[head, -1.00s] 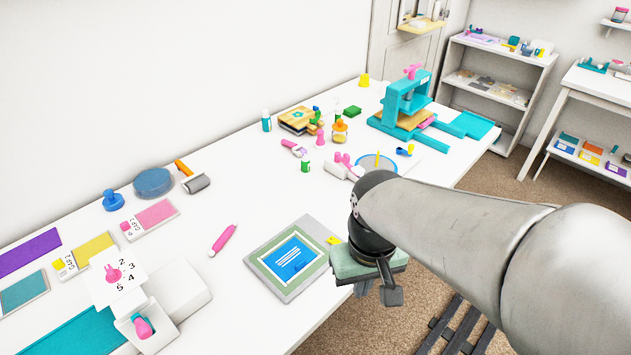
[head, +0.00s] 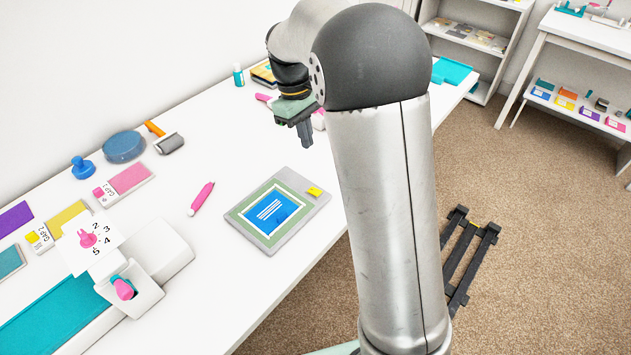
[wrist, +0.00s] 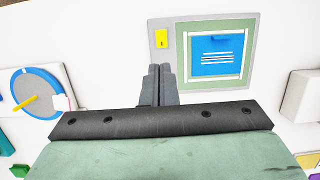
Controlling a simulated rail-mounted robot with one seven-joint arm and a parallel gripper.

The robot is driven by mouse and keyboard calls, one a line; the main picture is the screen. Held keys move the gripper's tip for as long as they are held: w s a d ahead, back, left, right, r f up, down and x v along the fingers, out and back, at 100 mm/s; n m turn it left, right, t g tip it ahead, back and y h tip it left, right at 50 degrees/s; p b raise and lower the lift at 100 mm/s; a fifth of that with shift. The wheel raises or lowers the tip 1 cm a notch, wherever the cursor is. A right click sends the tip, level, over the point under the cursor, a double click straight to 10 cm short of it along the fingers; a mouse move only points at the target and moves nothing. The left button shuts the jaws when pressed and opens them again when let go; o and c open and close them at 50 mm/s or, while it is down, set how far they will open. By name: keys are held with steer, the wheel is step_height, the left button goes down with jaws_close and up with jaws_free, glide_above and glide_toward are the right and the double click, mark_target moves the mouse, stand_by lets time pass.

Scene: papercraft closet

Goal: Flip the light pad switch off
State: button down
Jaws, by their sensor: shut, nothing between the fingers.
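The light pad (head: 278,210) is a grey panel with a green-bordered face and a blue card on it, lying flat on the white table. Its yellow switch (head: 314,192) sits at its right corner in the head view. In the wrist view the pad (wrist: 250,30) is at the top, with the yellow switch (wrist: 161,39) at its left side. My gripper (head: 306,136) is shut and empty, above the table beyond the pad. In the wrist view its fingertips (wrist: 160,72) appear just below the switch, apart from it. Whether the switch is on or off I cannot tell.
A pink pen (head: 202,198) lies left of the pad. A white device with a number dial (head: 90,238) stands at the front left. A blue round dial (wrist: 35,92) is at the wrist view's left.

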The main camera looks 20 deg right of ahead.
mark_target(318, 192)
steer(key=shift+f, duration=0.1)
steer(key=x, duration=1.3)
steer(key=shift+s+f+p, duration=0.1)
steer(key=shift+f+p, duration=0.2)
steer(key=shift+f, duration=0.1)
